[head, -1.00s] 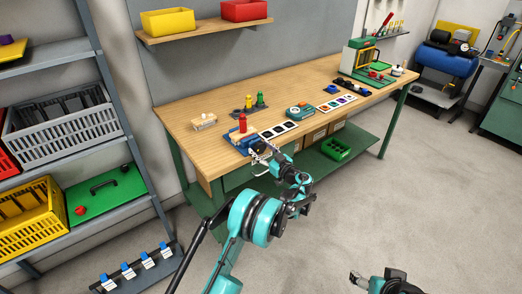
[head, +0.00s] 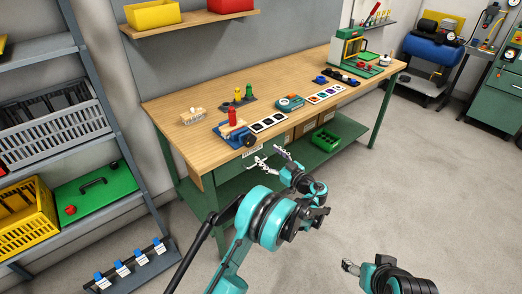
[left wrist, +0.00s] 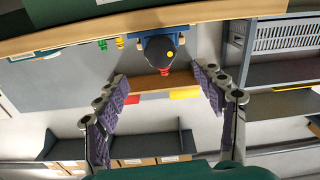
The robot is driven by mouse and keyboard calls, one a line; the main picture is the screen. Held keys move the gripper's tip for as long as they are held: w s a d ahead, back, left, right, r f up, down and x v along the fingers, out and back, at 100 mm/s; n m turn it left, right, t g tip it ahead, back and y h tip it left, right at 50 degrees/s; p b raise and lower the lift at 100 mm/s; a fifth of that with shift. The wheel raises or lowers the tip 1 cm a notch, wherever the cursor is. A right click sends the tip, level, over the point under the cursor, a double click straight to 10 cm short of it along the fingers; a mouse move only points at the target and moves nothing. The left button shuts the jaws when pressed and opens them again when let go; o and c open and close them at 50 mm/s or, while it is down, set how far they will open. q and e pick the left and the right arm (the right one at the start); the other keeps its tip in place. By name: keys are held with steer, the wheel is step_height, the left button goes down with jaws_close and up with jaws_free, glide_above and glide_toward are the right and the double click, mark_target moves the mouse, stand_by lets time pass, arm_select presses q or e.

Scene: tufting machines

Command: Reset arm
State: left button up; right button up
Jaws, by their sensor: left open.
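My left gripper (head: 269,159) is open and empty, just off the front edge of the wooden workbench (head: 215,90). Its two spread fingers also show in the left wrist view (left wrist: 158,85), with nothing between them. Beyond them in that view is a blue device with a dark round part (left wrist: 160,50). In the head view this blue device (head: 236,132), with a red upright part, stands at the bench's front edge, apart from the gripper. My right gripper (head: 351,268) is low at the bottom right over the floor; its finger opening is too small to tell.
Cards (head: 268,122), a teal device (head: 290,102) and a green press (head: 350,50) are on the bench. A green crate (head: 323,142) sits on its lower shelf. A rack with a yellow basket (head: 27,222) stands at left. The floor at right is clear.

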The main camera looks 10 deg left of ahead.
arm_select(q)
steer(key=shift+s+d, duration=0.3)
steer(key=shift+d, duration=0.05)
